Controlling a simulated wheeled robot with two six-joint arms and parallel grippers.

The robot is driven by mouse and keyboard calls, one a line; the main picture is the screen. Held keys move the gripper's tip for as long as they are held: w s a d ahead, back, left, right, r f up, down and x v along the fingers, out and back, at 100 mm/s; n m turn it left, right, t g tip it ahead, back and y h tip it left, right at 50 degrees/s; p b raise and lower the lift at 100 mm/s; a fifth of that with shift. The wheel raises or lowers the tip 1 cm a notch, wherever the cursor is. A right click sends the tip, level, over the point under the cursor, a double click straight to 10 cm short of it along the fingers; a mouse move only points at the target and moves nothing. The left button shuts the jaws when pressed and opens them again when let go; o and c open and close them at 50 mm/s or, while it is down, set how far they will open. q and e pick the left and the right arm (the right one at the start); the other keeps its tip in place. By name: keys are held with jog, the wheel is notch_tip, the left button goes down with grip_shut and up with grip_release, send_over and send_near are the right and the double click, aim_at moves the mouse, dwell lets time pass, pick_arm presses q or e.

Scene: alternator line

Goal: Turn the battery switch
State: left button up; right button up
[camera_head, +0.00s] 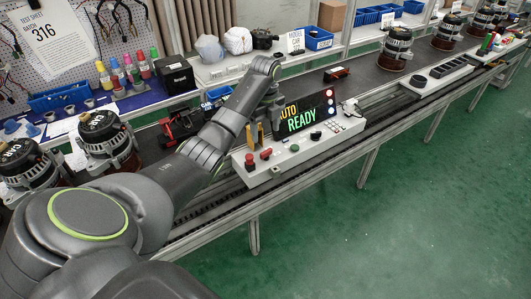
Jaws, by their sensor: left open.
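A light control panel (285,162) with several knobs and buttons stands at the front edge of the line. Two red controls (257,157) are at its left end; I cannot tell which control is the battery switch. A dark display (308,113) behind the panel reads "READY", and its first word is partly covered by my arm. My left arm reaches in from the lower left. My left gripper (254,134) points down with yellowish fingers, open, just above and behind the red controls, with no thing visible between its fingers. My right gripper is not in view.
Alternators (106,139) stand on the line at left and others (396,50) at the far right. A black box (176,75) and coloured bottles (127,71) are on the back bench. A small red-and-black device (183,126) lies left of my forearm. The green floor at right is clear.

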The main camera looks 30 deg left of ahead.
aim_at(266, 155)
pick_arm(q)
notch_tip(266, 155, down, 8)
jog(key=shift+r, duration=0.1)
jog(key=shift+s, duration=0.1)
jog(key=shift+c, duration=0.2)
